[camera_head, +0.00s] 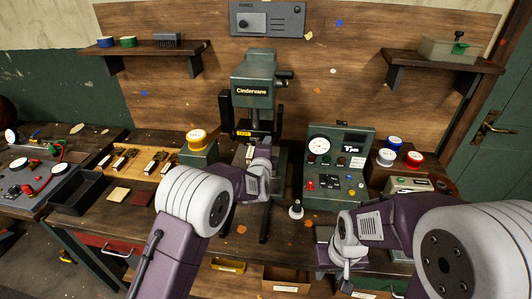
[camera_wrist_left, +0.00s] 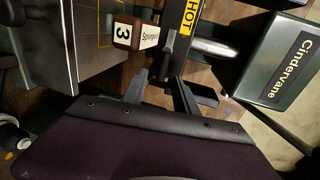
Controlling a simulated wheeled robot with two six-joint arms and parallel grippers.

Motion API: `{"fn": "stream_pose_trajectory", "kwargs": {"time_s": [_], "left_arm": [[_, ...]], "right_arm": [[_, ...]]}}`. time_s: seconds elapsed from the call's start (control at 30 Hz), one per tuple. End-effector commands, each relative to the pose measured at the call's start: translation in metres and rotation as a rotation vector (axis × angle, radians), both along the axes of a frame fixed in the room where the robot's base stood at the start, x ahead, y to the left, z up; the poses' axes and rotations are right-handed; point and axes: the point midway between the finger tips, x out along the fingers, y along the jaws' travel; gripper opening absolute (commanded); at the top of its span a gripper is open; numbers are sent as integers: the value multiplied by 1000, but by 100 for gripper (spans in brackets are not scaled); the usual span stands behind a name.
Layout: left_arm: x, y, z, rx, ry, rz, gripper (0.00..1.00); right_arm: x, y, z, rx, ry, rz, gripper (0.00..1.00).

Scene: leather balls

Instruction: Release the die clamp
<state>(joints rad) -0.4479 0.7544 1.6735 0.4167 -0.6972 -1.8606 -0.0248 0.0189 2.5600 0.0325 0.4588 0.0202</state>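The green press marked Cindervane (camera_head: 252,88) stands at the middle of the bench. It has a HOT label (camera_head: 243,133) low on its front; the label (camera_wrist_left: 188,20) also shows in the left wrist view.
A green control box (camera_head: 338,165) with a gauge stands right of the press. A small black-knobbed piece (camera_head: 296,209) is on the bench front. Shelves hang above both sides.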

Motion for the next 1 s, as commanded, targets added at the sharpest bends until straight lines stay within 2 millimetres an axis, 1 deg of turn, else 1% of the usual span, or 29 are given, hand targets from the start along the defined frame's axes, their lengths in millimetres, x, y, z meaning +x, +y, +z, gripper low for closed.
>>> {"fn": "stream_pose_trajectory", "kwargs": {"time_s": [0.03, 0.2, 0.3, 0.4, 0.53, 0.87, 0.93, 0.97, 1.0], "left_arm": [[-9, 1, 0, 0, 0, -2, 35], [-45, 7, 7, -1, 1, -2, 35], [-62, 11, 11, 0, 0, -2, 35], [-72, 12, 13, 0, 1, -2, 35], [-76, 13, 14, 0, 2, -1, 35], [-75, 15, 14, 1, 2, 2, 35], [-70, 27, 18, -3, -5, 26, 35], [-67, 37, 25, -8, -14, 44, 35], [-62, 54, 37, -17, -33, 74, 35]], "right_arm": [[0, 0, -4, 0, 0, 0, 36], [0, 0, -12, 0, 0, 0, 36], [0, 0, -14, 0, 0, 0, 36], [0, 0, -15, 0, 0, 0, 36], [0, 0, -15, 0, 0, 0, 36], [0, 0, -15, 0, 0, 0, 36], [0, 0, -15, 0, 0, 0, 36], [0, 0, -15, 0, 0, 0, 36], [0, 0, -15, 0, 0, 0, 36]]}}
